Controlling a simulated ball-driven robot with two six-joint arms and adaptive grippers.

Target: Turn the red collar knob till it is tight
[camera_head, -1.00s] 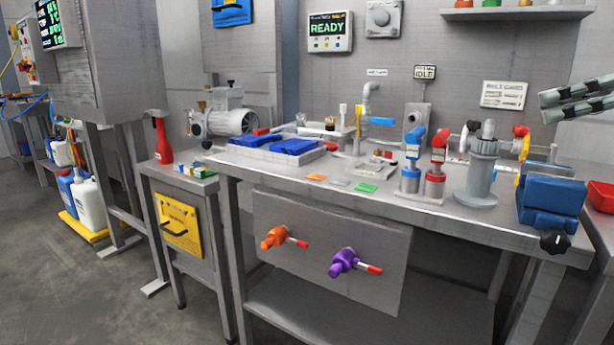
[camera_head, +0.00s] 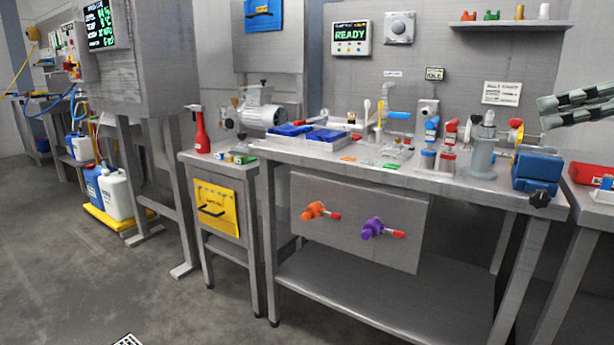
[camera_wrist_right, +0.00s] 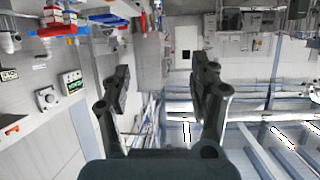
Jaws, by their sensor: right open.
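A red-handled valve (camera_head: 450,130) stands left of the cylinder. I cannot tell for sure which red part is the collar knob, or how tight it is. My right gripper (camera_head: 546,112) comes in from the right edge, open and empty, in the air and apart from the knob in the picture. In the right wrist view the fingers (camera_wrist_right: 160,70) are spread with nothing between them. My left gripper is not seen.
The steel bench (camera_head: 340,160) also carries a blue vise (camera_head: 537,170) and blue trays (camera_head: 310,133). Orange (camera_head: 314,210) and purple (camera_head: 372,228) valves stick out of its front panel. A second table with a red bin (camera_head: 590,173) stands at right. The floor before the bench is clear.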

